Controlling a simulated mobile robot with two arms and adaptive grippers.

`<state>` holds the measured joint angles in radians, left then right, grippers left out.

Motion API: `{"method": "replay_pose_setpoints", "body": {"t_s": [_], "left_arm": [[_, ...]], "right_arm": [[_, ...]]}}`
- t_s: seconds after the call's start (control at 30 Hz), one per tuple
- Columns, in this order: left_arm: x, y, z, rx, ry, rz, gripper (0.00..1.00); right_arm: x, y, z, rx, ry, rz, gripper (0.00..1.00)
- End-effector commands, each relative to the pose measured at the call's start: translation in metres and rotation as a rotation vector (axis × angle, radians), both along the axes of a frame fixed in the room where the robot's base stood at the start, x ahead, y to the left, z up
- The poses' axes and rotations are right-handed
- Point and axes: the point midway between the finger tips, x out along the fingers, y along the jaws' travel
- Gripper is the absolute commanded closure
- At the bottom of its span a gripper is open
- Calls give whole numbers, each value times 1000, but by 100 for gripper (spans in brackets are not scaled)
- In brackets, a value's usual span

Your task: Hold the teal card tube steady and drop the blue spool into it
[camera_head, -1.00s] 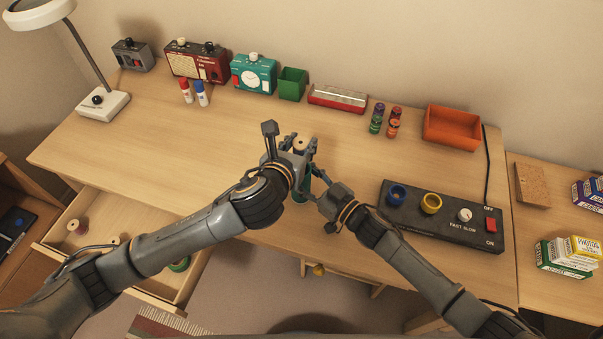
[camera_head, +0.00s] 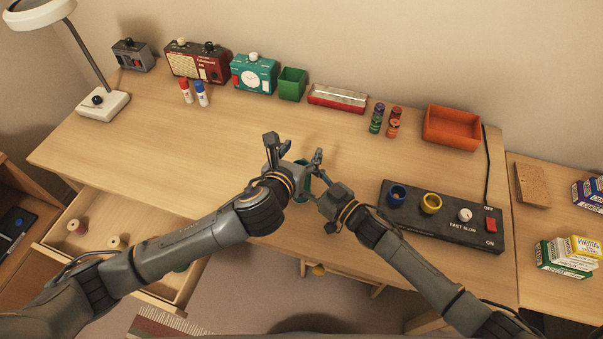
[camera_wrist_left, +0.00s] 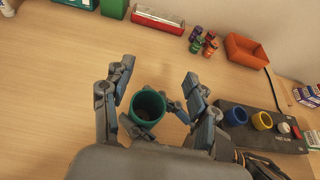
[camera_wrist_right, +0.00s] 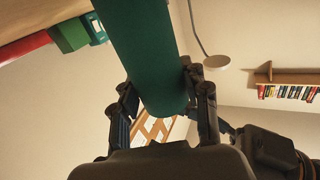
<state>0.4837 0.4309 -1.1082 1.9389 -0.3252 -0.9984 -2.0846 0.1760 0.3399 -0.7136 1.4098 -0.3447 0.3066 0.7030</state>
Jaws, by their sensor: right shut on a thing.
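A black control box (camera_head: 440,222) with blue and yellow rings lies to the right. An open drawer (camera_head: 85,255) at lower left holds spools. Batteries (camera_head: 376,120) and an orange tray (camera_head: 452,127) stand at the back. The desk's middle is clear.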

Motion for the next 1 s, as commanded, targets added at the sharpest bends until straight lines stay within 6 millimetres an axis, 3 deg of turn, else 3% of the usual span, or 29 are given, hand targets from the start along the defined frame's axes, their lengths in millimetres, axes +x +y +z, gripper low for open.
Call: {"method": "replay_pose_setpoints", "body": {"t_s": [0.27, 0.7, 1.0], "left_arm": [[-7, 3, 3, 1, 1, 0, 41], [-82, 29, 35, 0, 1, -2, 41], [-104, 37, 46, 0, 0, 0, 41]], "right_arm": [[0, 0, 0, 0, 0, 0, 86], [0, 0, 0, 0, 0, 0, 86], [0, 0, 0, 0, 0, 0, 86]]}}
